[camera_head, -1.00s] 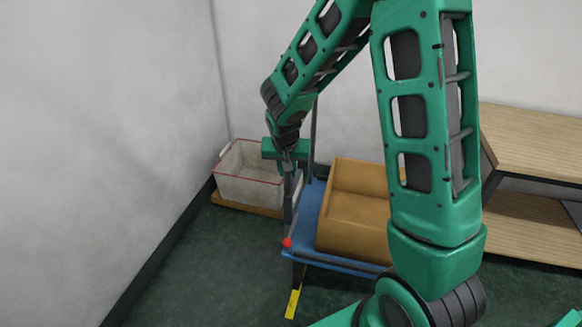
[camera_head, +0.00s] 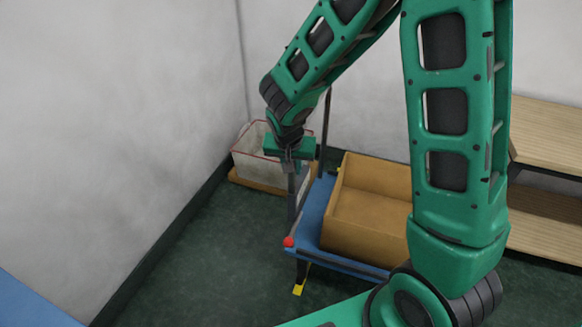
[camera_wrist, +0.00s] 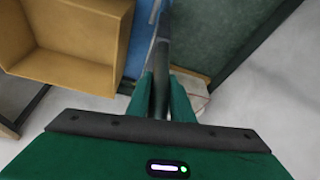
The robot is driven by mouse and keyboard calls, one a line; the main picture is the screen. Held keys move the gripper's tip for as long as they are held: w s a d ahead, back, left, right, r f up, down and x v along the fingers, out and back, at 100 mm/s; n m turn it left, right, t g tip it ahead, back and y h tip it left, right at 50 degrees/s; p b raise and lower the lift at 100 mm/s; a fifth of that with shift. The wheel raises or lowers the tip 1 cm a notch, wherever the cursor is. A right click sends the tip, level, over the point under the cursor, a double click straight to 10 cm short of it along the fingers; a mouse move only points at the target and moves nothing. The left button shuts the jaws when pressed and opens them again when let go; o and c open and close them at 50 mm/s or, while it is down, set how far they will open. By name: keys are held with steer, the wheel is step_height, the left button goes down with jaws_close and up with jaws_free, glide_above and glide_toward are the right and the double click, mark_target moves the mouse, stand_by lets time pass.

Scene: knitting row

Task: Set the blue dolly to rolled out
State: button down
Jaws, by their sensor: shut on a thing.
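The blue dolly (camera_head: 313,213) stands on the dark green floor with an open tan box (camera_head: 365,212) on its deck. A red knob (camera_head: 289,241) sits at its near left corner. My gripper (camera_head: 290,166) is shut on a dark upright bar (camera_head: 292,197) at the dolly's left side. In the wrist view, my gripper's fingers (camera_wrist: 161,92) close around this bar (camera_wrist: 162,52), and the tan box (camera_wrist: 70,40) is beside it at left. The bar's lower joint to the dolly is not clear.
A pale, red-rimmed bin (camera_head: 250,160) on a wooden base stands behind the dolly, near the corner. A wall runs along the left. A wooden shelf (camera_head: 548,140) is at right. Open floor (camera_head: 200,270) lies to the front left. A blue surface (camera_head: 30,305) enters at bottom left.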

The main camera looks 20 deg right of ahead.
steer(key=c, duration=1.6)
jaws_free()
steer(key=shift+s+a, duration=0.25)
steer(key=shift+a, duration=0.1)
steer(key=shift+o, duration=0.2)
steer(key=shift+d, duration=0.1)
steer(key=shift+r, duration=0.1)
steer(key=v, duration=1)
steer(key=shift+r, duration=0.25)
